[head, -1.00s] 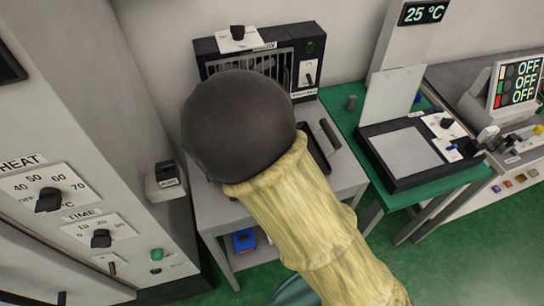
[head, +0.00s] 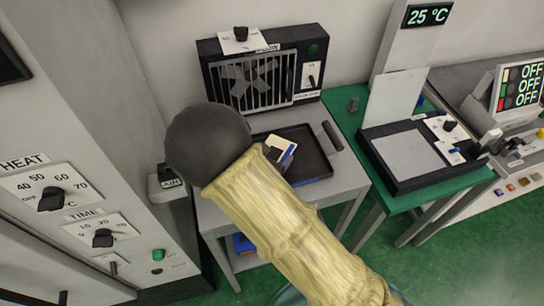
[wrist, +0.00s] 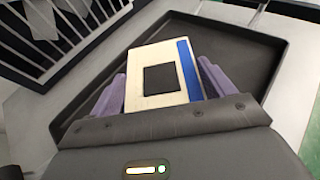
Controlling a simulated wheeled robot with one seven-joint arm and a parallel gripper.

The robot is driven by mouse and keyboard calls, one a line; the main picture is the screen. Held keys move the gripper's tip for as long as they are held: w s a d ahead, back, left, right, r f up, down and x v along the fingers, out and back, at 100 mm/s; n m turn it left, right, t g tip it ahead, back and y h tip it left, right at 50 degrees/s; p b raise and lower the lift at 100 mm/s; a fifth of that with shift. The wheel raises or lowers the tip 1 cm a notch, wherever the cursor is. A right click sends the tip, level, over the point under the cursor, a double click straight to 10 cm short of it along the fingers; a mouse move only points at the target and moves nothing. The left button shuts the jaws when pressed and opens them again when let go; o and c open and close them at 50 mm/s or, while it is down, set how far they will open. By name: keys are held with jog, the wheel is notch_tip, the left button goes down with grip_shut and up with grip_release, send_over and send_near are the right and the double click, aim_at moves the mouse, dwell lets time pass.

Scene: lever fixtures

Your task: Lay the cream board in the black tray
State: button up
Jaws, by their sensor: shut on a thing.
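The cream board (wrist: 150,101) has a dark square and a blue strip along one side. My gripper (wrist: 161,80) is shut on it, one purple finger on each side. The board also shows in the head view (head: 284,143), beyond my arm's dark rounded end. The black tray (head: 318,172) lies on the grey table with a handle at its right. The board is over the tray's floor, inside its outline in the wrist view; I cannot tell whether it touches the floor. My arm hides the tray's near left part.
A grilled fan unit (head: 263,75) stands behind the tray. A green table (head: 440,197) at the right bears a black-framed plate device (head: 408,155). A tall cabinet with HEAT and TIME dials (head: 80,215) stands close on the left.

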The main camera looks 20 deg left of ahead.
jog(key=shift+f, duration=0.65)
jog(key=shift+f, duration=0.25)
jog(key=o, duration=1)
jog(key=shift+r, duration=0.1)
jog(key=shift+w, duration=0.1)
jog(key=shift+d+r, duration=0.1)
jog(key=shift+r, duration=0.05)
jog(key=v, duration=1.2)
jog(key=shift+b, duration=0.3)
